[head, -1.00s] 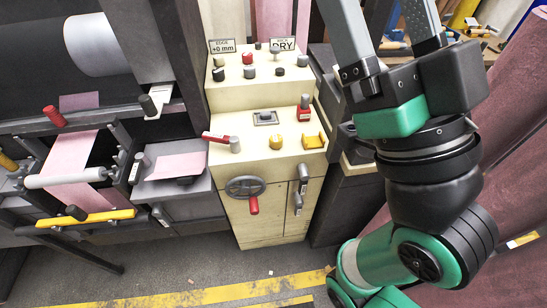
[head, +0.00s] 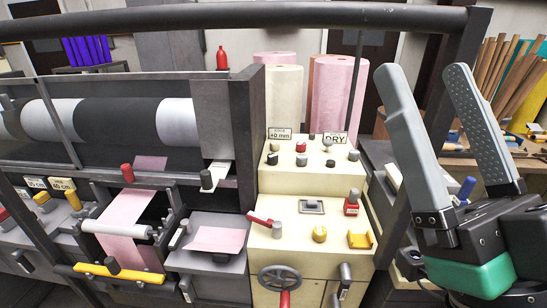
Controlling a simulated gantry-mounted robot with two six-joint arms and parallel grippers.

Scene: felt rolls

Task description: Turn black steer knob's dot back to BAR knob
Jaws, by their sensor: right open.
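The cream control console (head: 343,185) stands right of the middle. Its upper panel carries several small knobs, among them black ones at the left (head: 273,159), in the middle (head: 302,160) and at the right (head: 329,163). I cannot tell which is the steer knob; its dot and the BAR label are too small to read. My right gripper (head: 426,72) is at the right of the view, fingers up and wide apart. It is empty and stands in front and to the right of the console, touching no knob. My left gripper is not in view.
The lower panel has a red lever (head: 260,219), a yellow knob (head: 319,234) and a red-based knob (head: 352,207). A handwheel (head: 280,279) is on the front. A dark overhead bar (head: 240,18) crosses the top. The roll machine (head: 110,120) fills the left.

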